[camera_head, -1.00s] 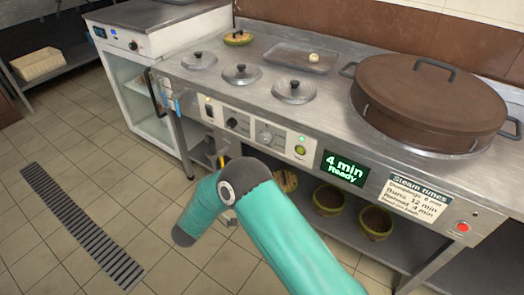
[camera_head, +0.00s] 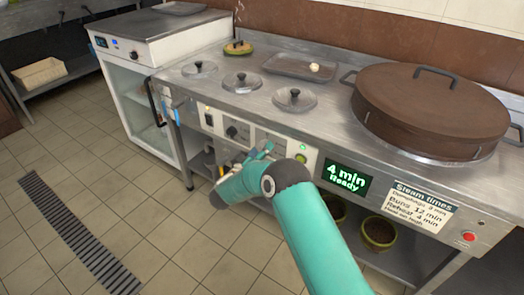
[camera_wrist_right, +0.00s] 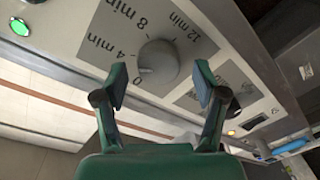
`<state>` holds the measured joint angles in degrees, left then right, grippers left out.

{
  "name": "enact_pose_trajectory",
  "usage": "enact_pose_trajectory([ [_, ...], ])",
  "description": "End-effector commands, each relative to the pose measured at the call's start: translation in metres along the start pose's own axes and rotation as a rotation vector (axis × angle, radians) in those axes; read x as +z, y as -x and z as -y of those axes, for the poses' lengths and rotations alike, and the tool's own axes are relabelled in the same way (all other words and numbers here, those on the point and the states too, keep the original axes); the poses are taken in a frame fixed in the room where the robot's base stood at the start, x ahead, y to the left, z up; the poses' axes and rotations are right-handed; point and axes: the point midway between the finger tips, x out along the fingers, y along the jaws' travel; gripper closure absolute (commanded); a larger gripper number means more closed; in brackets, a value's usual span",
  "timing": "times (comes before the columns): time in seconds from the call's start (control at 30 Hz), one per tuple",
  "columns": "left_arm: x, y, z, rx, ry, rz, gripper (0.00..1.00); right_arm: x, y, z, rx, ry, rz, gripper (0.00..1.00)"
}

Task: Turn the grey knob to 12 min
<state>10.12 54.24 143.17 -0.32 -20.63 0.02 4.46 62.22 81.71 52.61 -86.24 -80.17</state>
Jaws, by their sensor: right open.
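The grey knob (camera_wrist_right: 158,62) shows in the right wrist view on a grey dial plate marked 0, 4, 8 and 12 min. A pale mark on its left side faces the low end of the scale; its exact setting is hard to read. My right gripper (camera_wrist_right: 160,84) is open, with one fingertip at each side of the knob's lower edge; I cannot tell whether they touch it. In the head view my right gripper (camera_head: 260,153) is at the front panel and mostly hides the knob. The green display (camera_head: 347,176) reads "4 min Ready". My left gripper is not in view.
A black knob (camera_head: 232,132) and a lit green button (camera_head: 300,158) flank the dial. A steam times card (camera_head: 421,207) lists buns at 12 min. A red button (camera_head: 469,237) is at the right. A large brown-lidded pot (camera_head: 430,110) stands on the counter. Bowls sit on the shelf below.

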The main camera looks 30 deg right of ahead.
Motion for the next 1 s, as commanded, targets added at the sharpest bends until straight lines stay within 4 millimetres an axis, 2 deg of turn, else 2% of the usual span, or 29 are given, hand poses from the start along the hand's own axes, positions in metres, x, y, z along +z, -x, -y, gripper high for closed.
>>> enact_pose_trajectory([
  [0.37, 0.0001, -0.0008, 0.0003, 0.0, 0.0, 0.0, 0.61, 0.0001, -0.0067, -0.0002, 0.0, 0.0, 0.0, 0.29],
  [0.47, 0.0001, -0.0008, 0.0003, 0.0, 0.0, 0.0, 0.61, 0.0003, -0.0067, -0.0003, 0.0, 0.0, 0.0, 0.42],
  [0.73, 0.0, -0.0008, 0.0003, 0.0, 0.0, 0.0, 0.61, 0.0004, -0.0067, -0.0002, -0.001, 0.0, 0.0, 0.87],
  [1.0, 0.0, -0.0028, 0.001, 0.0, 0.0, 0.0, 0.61, 0.001, -0.0065, 0.0006, -0.001, -0.017, -0.002, 0.89],
])
